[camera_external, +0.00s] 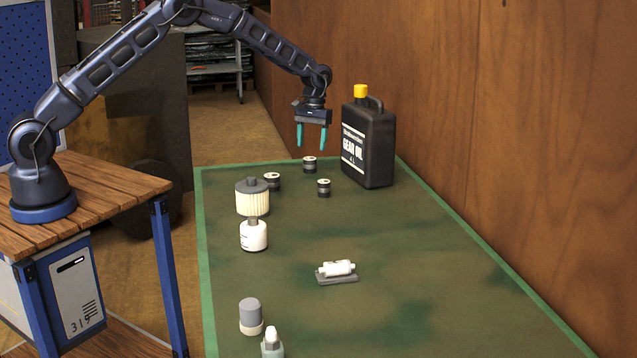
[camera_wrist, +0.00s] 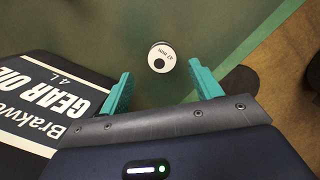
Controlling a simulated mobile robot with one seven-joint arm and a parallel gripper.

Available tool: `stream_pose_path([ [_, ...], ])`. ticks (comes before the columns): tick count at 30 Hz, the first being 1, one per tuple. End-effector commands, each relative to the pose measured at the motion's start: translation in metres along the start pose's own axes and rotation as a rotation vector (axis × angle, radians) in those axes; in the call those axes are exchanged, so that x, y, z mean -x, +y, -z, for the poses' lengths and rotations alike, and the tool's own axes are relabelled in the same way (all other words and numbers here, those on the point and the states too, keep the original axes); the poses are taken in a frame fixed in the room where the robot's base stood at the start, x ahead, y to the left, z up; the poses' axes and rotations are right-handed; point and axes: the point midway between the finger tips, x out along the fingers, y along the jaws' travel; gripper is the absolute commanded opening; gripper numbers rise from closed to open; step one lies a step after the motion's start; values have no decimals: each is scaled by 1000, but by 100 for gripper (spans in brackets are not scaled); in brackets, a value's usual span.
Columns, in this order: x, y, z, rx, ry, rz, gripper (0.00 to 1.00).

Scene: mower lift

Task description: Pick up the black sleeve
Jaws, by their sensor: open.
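Three small black sleeves with white tops stand upright on the green mat: one at the back (camera_external: 309,164), one at the left (camera_external: 272,181) and one at the right (camera_external: 323,187). They look alike in the external view. My gripper (camera_external: 311,146) is open and empty, fingers pointing down, above the back of the mat, close over the back sleeve in the picture. In the wrist view, one sleeve (camera_wrist: 161,57) shows its white top with a dark hole and "47 mm" print. It lies between the teal fingertips (camera_wrist: 160,68) and beyond them, apparently untouched.
A black gear oil jug (camera_external: 367,145) with a yellow cap stands just right of my gripper; it fills the wrist view's left side (camera_wrist: 50,105). A pleated filter (camera_external: 252,199), a white bottle (camera_external: 253,236) and a white part on a grey stand (camera_external: 338,269) are nearer the front.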

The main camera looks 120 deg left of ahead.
Motion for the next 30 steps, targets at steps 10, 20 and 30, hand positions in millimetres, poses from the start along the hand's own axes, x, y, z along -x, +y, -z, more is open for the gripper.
stream_pose_path([
  [10, -27, -1, 0, -1, -1, 0, 64],
  [20, -67, -3, 1, -1, -1, 0, 64],
  [30, -68, -3, 1, -1, 0, -1, 42],
])
